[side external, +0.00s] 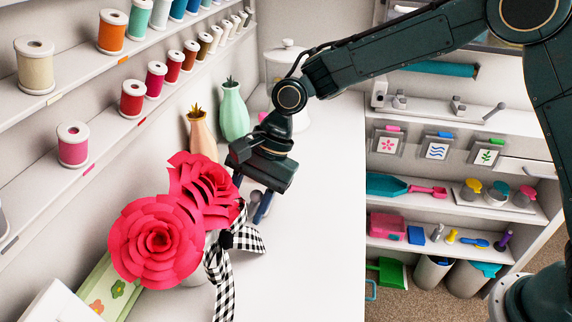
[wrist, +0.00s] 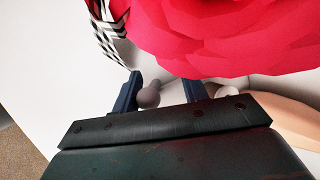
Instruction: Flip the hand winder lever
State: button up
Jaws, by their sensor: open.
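My gripper (side external: 251,196) points down over the white tabletop, right behind the red paper flowers, with its fingers apart. In the wrist view my gripper (wrist: 163,88) shows two blue fingers with a gap between them. A grey rounded knob (wrist: 150,96) sits in that gap, nearer the left finger; it looks like the winder lever's end, but I cannot be sure. In the side view a small grey piece (side external: 254,198) shows between the fingers. The flowers and gripper hide the rest of the winder. I cannot tell whether a finger touches the knob.
Red paper flowers (side external: 158,240) with a checked ribbon (side external: 218,275) stand close in front of my gripper. A green vase (side external: 233,112) and a peach vase (side external: 201,135) stand behind. Thread spools line the left wall shelves. The white tabletop (side external: 320,220) is clear to the right.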

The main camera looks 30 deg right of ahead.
jog(key=shift+w+a+h, duration=0.15)
jog(key=shift+h, duration=0.15)
jog(key=v, duration=1.4)
jog(key=s+d+r+n+t+h, duration=0.1)
jog(key=s+d+r+n+t, duration=0.1)
jog(key=s+d, duration=0.4)
jog(key=s+d+r+n+t+h, duration=0.1)
jog(key=s+d+r+n+t, duration=0.1)
jog(key=s+d+r+n, duration=0.2)
jog(key=shift+s+d+r, duration=0.35)
jog(key=shift+s+d, duration=1.35)
jog(key=shift+d, duration=1.3)
jog(key=shift+w, duration=0.1)
